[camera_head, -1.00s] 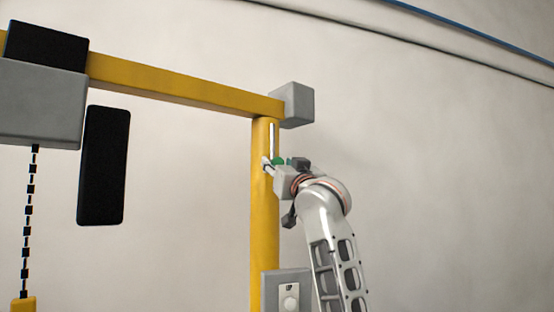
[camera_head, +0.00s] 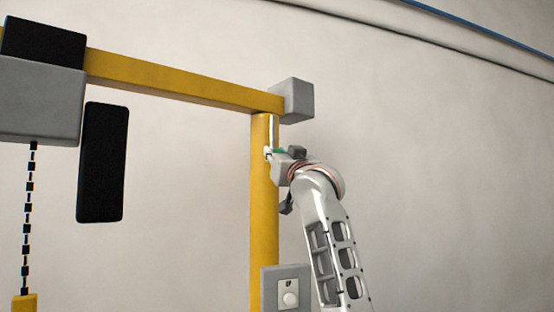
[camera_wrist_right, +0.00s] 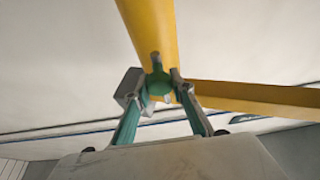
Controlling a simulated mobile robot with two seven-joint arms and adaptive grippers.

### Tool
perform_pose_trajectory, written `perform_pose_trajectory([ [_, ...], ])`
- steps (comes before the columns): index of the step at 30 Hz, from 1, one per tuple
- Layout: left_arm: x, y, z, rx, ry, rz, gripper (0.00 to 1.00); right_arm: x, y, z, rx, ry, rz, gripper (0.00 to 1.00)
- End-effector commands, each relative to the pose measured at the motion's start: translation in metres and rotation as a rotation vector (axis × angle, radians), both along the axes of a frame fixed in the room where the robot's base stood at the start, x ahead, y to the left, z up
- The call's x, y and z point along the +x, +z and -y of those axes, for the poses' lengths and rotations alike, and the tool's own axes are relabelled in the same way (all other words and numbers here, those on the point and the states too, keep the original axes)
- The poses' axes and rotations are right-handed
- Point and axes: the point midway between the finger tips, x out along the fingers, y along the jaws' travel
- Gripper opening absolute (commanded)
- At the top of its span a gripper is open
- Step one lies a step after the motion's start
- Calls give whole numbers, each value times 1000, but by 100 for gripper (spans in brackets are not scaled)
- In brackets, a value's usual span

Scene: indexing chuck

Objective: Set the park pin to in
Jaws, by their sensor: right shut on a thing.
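The yellow post (camera_head: 264,215) stands upright right of centre, with a pale vertical strip (camera_head: 274,131) near its top. My right gripper (camera_head: 269,154) is at the post just below this strip. In the right wrist view, a round green knob (camera_wrist_right: 159,84), which looks like the park pin, sits against the post. The fingers of my right gripper (camera_wrist_right: 156,86) are closed on the knob from both sides. How deep the pin sits is hidden. My left gripper is not in view.
A yellow beam (camera_head: 185,82) runs left from the post top, with a grey block (camera_head: 295,100) at the corner. A grey hoist body (camera_head: 40,100), chain (camera_head: 28,220) and black panel (camera_head: 103,162) hang left.

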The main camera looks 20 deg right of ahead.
Motion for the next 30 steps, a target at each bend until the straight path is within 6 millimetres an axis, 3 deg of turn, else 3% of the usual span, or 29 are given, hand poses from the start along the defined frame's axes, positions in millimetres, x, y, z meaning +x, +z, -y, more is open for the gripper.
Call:
perform_pose_trajectory([
  [4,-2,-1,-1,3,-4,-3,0,-1,20,0,1,0,1,0],
  [12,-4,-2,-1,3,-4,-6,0,-2,24,1,2,1,5,0],
  [13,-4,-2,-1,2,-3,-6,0,-2,24,1,2,1,6,28],
  [15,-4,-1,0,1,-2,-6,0,-2,25,1,2,1,7,40],
  [25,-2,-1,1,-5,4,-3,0,-1,22,0,0,0,2,40],
  [30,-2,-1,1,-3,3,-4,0,-10,18,0,2,2,3,40],
])
